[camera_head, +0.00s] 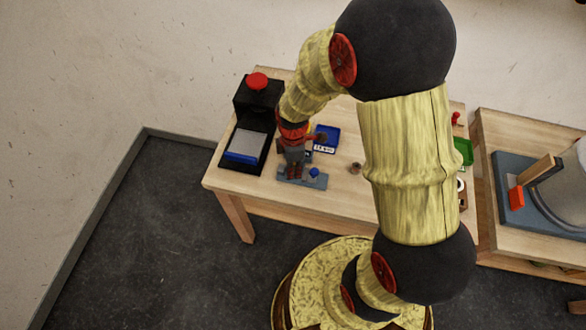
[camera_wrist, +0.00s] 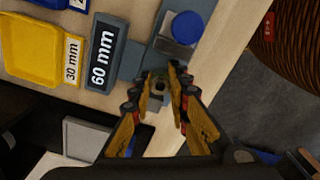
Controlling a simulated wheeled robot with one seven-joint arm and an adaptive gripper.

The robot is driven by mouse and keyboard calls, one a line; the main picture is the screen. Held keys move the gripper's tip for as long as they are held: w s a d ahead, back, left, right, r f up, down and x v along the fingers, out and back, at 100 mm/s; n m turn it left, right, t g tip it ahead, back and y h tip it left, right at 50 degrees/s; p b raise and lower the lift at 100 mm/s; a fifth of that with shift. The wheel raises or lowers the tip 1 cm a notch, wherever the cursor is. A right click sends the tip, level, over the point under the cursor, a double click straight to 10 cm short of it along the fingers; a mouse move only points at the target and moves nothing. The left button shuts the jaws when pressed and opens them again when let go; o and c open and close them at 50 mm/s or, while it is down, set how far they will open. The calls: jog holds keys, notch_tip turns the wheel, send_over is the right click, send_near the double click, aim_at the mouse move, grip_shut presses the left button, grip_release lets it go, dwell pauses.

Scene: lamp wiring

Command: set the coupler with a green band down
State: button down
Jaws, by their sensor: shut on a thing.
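In the wrist view my gripper (camera_wrist: 162,84) is closed around a small olive-coloured piece with a dark hole, the coupler (camera_wrist: 159,88). Its green band cannot be made out clearly. Just beyond the fingertips is a grey fixture plate (camera_wrist: 172,48) with a blue round knob (camera_wrist: 187,27). In the head view my gripper (camera_head: 294,172) points down over the left part of this plate (camera_head: 318,183), left of the blue knob (camera_head: 314,172). The coupler is hidden there, and I cannot tell whether it touches the plate.
A black machine with a red button (camera_head: 257,81) stands at the table's left. Behind the plate are a grey bin marked 60 mm (camera_wrist: 104,48), a yellow bin marked 30 mm (camera_wrist: 28,48) and a blue bin (camera_head: 327,138). A small brown piece (camera_head: 355,168) lies to the right.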

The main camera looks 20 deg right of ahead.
jog(key=shift+f, duration=0.1)
jog(key=c, duration=2)
grip_release()
jog(key=s+r+m+t+p, duration=0.1)
jog(key=s+r+m+p, duration=0.2)
jog(key=r, duration=1)
jog(key=s+r+m+t+p, duration=0.15)
jog(key=r+m, duration=0.25)
jog(key=r, duration=1)
jog(key=s+r+m+t, duration=0.1)
jog(key=s+r+m, duration=0.1)
jog(key=s, duration=0.1)
jog(key=s+r+m+t, duration=0.1)
jog(key=s+r+m, duration=0.2)
jog(key=s+r+m+t, duration=0.1)
jog(key=s+r+m, duration=0.1)
jog(key=s+m, duration=0.1)
jog(key=shift+s+r+b, duration=0.3)
jog(key=shift+r+b, duration=0.1)
